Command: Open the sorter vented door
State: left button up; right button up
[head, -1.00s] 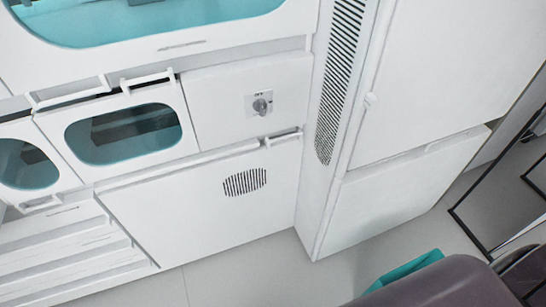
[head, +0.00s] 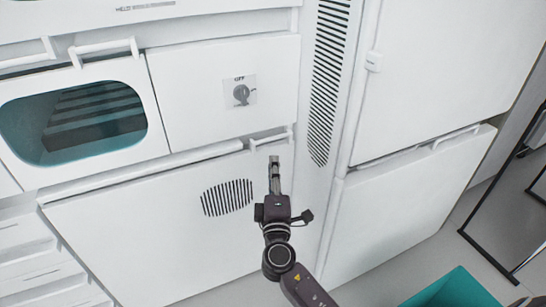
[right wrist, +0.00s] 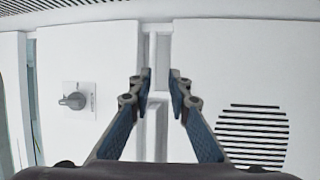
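The sorter vented door (head: 130,232) is a white panel with an oval black-slatted vent (head: 227,197). It looks shut. Its white handle (head: 270,139) is at its top right edge. My right gripper (head: 274,161) is just below the handle, pointing up toward it. In the right wrist view the picture is turned sideways: the vented door (right wrist: 207,70) is on the right, and the two fingers (right wrist: 160,80) are apart on either side of the white handle and seam. The fingers look open, and I cannot tell whether they touch the handle. My left gripper is out of view.
Above the door is a white panel with a grey knob (head: 241,93) marked OFF. A teal-windowed door (head: 85,125) is at upper left. A slotted column (head: 325,90) and large white panels stand to the right. A teal bin (head: 455,290) is at lower right.

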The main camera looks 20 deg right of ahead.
aim_at(273, 145)
jog(key=x, duration=0.3)
jog(key=r+x, duration=0.1)
jog(key=x, duration=0.2)
jog(key=shift+w+r, duration=0.1)
jog(key=shift+r, duration=0.1)
jog(key=shift+w+d, duration=0.35)
jog(key=shift+w, duration=0.35)
jog(key=shift+c, duration=0.4)
grip_shut()
